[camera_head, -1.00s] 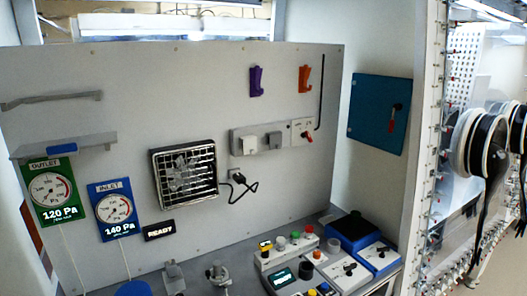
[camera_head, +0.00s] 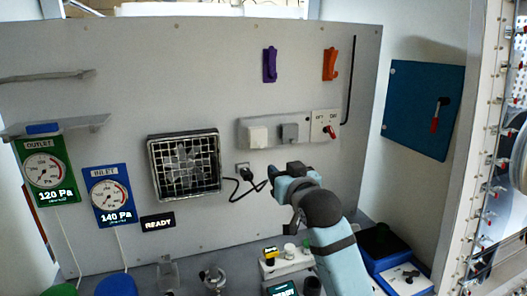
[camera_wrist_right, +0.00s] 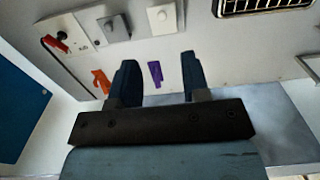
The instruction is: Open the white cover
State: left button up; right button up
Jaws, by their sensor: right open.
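The white cover (camera_head: 257,137) is a small square box at the left end of a grey switch strip on the back wall. It looks closed. In the right wrist view the white cover (camera_wrist_right: 162,18) is at the top, beyond the fingertips. My right gripper (camera_head: 284,170) is open and empty, a little below and right of the cover in the head view. In the right wrist view its two dark fingers (camera_wrist_right: 158,62) are spread, with nothing between them. My left gripper is not in view.
A grey cover (camera_head: 289,132) and a red-handled switch (camera_head: 329,131) sit right of the white cover. A fan grille (camera_head: 184,165) is to the left. A black cable (camera_head: 246,183) hangs below. Purple (camera_head: 269,65) and orange (camera_head: 330,64) hooks are above.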

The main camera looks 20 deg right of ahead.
aim_at(261, 145)
jog(key=w, duration=0.4)
jog(key=w+p, duration=0.1)
jog(key=w, duration=0.4)
jog(key=w+r+p, duration=0.1)
jog(key=w, duration=0.4)
jog(key=shift+a+r, duration=0.1)
jog(key=shift+a, duration=0.2)
grip_shut()
jog(key=shift+p, duration=0.4)
